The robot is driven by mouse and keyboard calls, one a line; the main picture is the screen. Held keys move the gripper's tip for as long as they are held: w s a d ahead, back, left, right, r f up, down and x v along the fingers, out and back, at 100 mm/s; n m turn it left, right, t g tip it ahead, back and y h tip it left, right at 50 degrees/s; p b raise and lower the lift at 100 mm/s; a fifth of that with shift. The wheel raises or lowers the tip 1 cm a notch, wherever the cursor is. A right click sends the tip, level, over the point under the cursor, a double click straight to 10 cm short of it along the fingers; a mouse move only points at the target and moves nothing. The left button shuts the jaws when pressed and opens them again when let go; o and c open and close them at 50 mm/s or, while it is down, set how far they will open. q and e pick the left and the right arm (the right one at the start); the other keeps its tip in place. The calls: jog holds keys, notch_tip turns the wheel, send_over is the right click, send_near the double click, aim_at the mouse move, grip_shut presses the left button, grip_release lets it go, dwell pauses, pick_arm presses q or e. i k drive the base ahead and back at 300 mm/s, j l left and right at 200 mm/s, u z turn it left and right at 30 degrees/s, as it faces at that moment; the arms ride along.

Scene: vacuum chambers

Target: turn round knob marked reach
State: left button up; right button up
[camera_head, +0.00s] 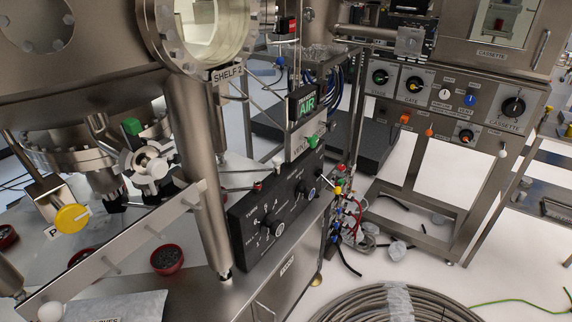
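I cannot read a label "reach" on any knob. A black control panel (250,236) on the metal bench has a round knob (279,229) with markings around it and a second knob (311,193) to its right; their small text is too blurred to read. On the grey panel at the right are black round knobs: one at STAGE (380,76), one at GATE (414,84) and one at CASSETTE (513,107). Neither of my grippers is in view.
A steel column (196,170) and a slanted rail (125,249) stand left of the black panel. Red bowls (167,260) sit on the bench.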

aim_at(309, 192)
jog(key=i+l+u, duration=0.1)
jog(key=u, duration=0.35)
jog(key=i+l+u, duration=0.1)
jog(key=u, duration=0.3)
jog(key=l+u, duration=0.25)
jog(key=u, duration=0.2)
jog(key=l+u, duration=0.2)
jog(key=u, duration=0.25)
jog(key=l+u, duration=0.25)
jog(key=u, duration=0.2)
